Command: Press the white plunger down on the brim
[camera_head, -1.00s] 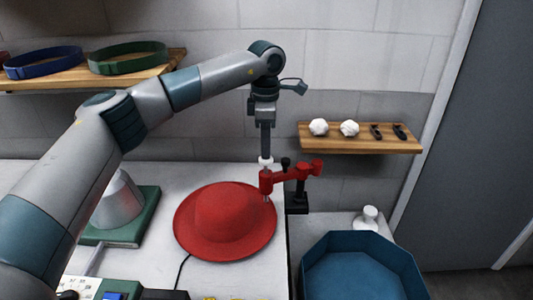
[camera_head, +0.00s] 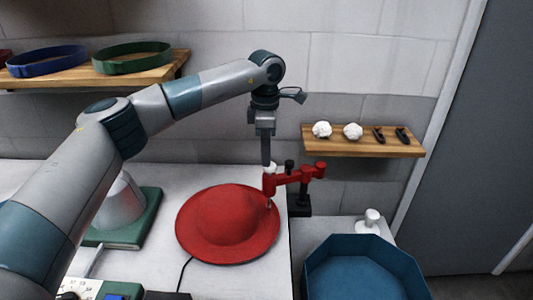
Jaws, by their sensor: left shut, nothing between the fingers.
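A red hat (camera_head: 226,222) lies on the white table, crown up, with its brim spread flat. A red press arm (camera_head: 297,178) on a black post stands at the table's right edge and reaches over the right side of the brim. The white plunger (camera_head: 269,168) sits on top of the arm's left end, with a thin pin below it by the brim. My left gripper (camera_head: 266,160) points straight down, shut and empty, with its tips at the plunger's top. Whether the pin touches the brim is too small to tell. My right gripper is not in view.
A blue bin (camera_head: 335,243) stands at the lower right, beside a white knob-like object (camera_head: 369,221). A grey cone on a green base (camera_head: 150,215) stands left of the hat. Wooden shelves hold belts (camera_head: 132,57) and small items (camera_head: 353,131).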

